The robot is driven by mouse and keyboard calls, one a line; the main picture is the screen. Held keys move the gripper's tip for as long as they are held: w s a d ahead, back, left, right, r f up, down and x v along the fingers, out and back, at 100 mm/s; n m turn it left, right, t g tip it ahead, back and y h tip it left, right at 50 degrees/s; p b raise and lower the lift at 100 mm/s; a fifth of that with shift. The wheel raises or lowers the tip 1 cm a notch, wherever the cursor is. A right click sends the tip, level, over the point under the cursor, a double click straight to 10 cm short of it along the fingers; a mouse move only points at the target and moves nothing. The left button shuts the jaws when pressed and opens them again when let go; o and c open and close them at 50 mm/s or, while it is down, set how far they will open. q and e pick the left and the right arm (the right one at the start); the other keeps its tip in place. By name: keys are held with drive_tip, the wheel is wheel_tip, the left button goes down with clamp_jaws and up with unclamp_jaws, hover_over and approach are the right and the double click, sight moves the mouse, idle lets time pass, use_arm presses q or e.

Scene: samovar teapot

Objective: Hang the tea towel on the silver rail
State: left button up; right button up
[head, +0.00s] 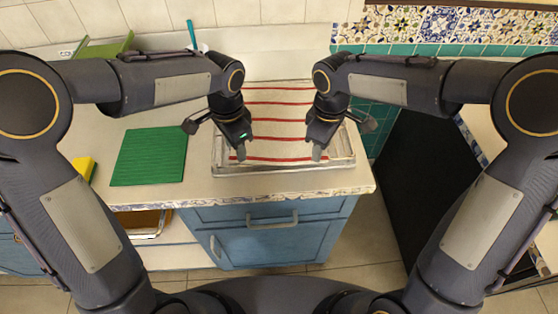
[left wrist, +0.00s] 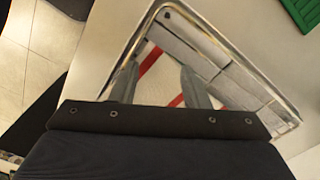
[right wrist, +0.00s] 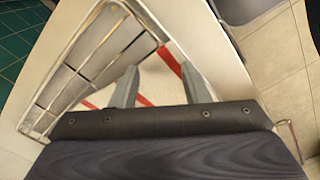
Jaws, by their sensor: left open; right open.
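The tea towel (head: 278,122), white with red stripes, lies spread over a silver metal tray (head: 225,172) on the counter. My left gripper (head: 240,156) is open at the towel's near left part. My right gripper (head: 317,155) is open at its near right part. In the left wrist view, red stripes show around the open fingers (left wrist: 160,80), with the tray's rim beyond. In the right wrist view, white cloth and red stripes lie between the open fingers (right wrist: 158,82). I cannot tell whether the fingertips touch the cloth. I cannot clearly make out the silver rail.
A green mat (head: 150,156) lies left of the tray, with a yellow sponge (head: 84,167) beside it. Blue cabinets (head: 268,243) with a pale handle (head: 272,221) are below the counter edge. A dark opening (head: 430,160) is to the right.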

use_arm(q)
drive_tip(key=shift+f, duration=0.25)
use_arm(e)
drive_tip(key=shift+f, duration=0.2)
use_arm(q)
drive_tip(key=shift+r, duration=0.1)
clamp_jaws()
use_arm(e)
clamp_jaws()
drive_tip(key=shift+r, duration=0.1)
